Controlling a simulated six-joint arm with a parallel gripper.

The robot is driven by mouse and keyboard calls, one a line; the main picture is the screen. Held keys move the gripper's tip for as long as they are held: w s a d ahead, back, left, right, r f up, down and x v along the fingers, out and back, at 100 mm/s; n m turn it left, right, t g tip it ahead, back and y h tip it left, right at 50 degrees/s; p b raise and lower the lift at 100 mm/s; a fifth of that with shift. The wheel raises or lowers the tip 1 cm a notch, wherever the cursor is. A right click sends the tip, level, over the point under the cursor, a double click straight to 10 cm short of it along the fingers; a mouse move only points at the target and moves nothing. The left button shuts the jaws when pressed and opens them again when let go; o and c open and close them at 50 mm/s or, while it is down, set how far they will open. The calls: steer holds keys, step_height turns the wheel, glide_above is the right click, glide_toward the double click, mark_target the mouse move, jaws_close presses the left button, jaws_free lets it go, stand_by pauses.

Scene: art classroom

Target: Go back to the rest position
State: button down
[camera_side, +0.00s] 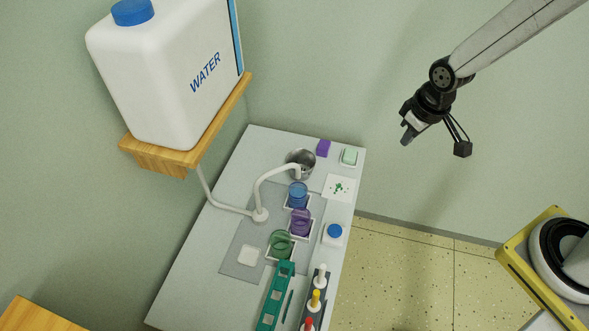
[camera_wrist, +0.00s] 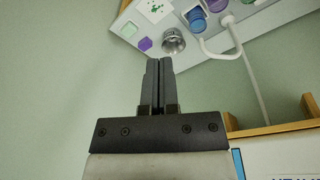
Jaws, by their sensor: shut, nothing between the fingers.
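My gripper (camera_side: 407,138) hangs in the air at the upper right of the side view, well apart from the table (camera_side: 190,299). It is beyond the table's right edge and above its surface. In the wrist view my gripper (camera_wrist: 158,62) points up the picture with its two dark fingers together and nothing between them. Nothing hides it in the side view.
The table holds a metal cup (camera_side: 301,159), blue (camera_side: 298,196), purple (camera_side: 300,222) and green (camera_side: 280,244) cups, a white spout (camera_side: 260,200) and a teal rack (camera_side: 270,305). A water tank (camera_side: 160,80) stands on a wooden shelf (camera_side: 215,125). Space around my gripper is clear.

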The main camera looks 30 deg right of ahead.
steer(key=s+d+r+m, duration=0.2)
steer(key=s+r, duration=0.2)
steer(key=s, duration=0.2)
steer(key=shift+d+r+t, duration=0.2)
steer(key=shift+d+t, duration=0.1)
